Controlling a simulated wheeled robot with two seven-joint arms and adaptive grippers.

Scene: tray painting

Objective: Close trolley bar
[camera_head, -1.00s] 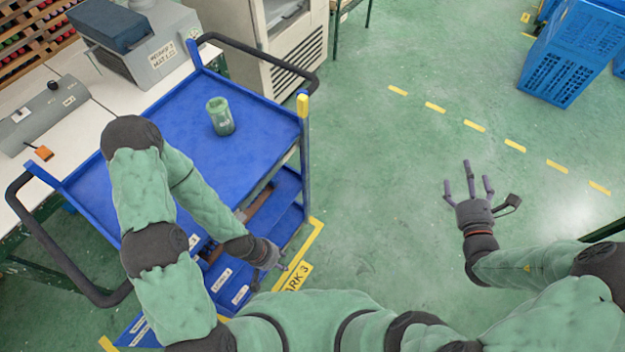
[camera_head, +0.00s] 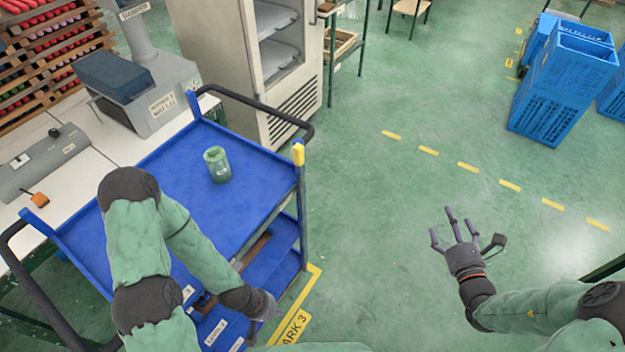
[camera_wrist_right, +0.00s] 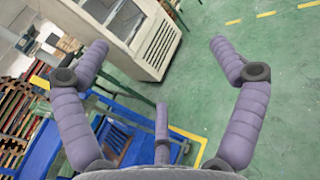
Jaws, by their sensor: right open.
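The blue trolley (camera_head: 250,205) stands left of centre, with a black bar (camera_head: 262,108) at its far end and another black bar (camera_head: 40,280) at its near left end. A yellow piece (camera_head: 298,153) caps its far right corner post. My left gripper (camera_head: 268,305) is low beside the trolley's lower shelf, small and partly hidden, so its fingers are unclear. My right gripper (camera_head: 457,228) is open and empty over the floor, right of the trolley and apart from it. Its spread fingers also show in the right wrist view (camera_wrist_right: 160,60), with part of the trolley (camera_wrist_right: 45,150) at lower left.
A green cup (camera_head: 217,165) stands on the trolley's top. A pale cabinet (camera_head: 240,60) is behind the trolley, and a white bench (camera_head: 75,185) is at left. Blue crates (camera_head: 560,90) stand at the far right. The green floor (camera_head: 390,230) between is clear.

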